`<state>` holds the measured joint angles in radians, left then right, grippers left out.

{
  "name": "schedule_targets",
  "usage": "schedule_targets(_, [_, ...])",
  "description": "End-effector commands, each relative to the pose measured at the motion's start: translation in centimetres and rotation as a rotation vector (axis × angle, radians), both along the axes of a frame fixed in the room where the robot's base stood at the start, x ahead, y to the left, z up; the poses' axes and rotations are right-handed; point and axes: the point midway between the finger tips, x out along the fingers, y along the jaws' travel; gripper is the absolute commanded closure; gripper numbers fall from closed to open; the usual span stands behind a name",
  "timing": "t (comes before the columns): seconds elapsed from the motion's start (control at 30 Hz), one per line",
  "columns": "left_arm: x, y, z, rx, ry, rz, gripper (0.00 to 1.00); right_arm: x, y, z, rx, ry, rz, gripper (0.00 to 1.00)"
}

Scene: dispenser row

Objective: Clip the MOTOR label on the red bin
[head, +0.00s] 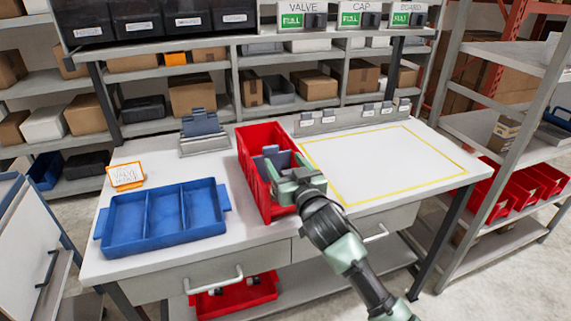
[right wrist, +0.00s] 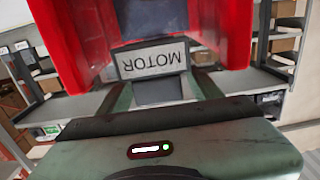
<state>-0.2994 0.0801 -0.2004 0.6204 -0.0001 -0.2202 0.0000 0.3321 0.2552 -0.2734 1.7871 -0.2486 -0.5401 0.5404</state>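The red bin (head: 256,190) stands on the worktable, its long side toward the blue tray. My right gripper (right wrist: 160,85) is over the bin and hides part of it in the head view. In the right wrist view the MOTOR label (right wrist: 152,60), a light plate with dark lettering, appears upside down between the red bin walls (right wrist: 225,35). A dark grey tab (right wrist: 158,92) extends from it. My right fingers stand apart on either side of this tab, with visible gaps. Whether the label is seated on the bin rim is unclear. My left gripper is not in view.
A blue divided tray (head: 163,240) and an orange-edged card (head: 126,176) lie at left. A grey stand (head: 203,144) is behind the tray. A yellow-outlined area (head: 385,160) at right is clear. A strip with several small labels (head: 345,117) runs along its back.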

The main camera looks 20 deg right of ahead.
Motion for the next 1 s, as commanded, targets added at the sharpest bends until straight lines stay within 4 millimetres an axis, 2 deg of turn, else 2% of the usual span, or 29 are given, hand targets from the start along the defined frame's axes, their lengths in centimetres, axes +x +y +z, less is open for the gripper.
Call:
schedule_targets(0.17, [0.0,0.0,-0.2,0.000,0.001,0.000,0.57,-0.8,0.0,-0.1,0.001,-0.001,0.001,0.35])
schedule_targets(0.5, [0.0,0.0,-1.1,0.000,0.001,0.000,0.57,-6.1,-0.3,-0.2,0.000,0.000,0.001,0.35])
schedule_targets(0.6, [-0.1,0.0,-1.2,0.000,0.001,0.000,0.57,-7.2,-0.4,-0.1,0.000,0.001,0.000,0.35])
schedule_targets(1.0, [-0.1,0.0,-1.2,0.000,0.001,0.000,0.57,-7.8,-0.4,0.0,0.000,0.000,0.000,0.35])
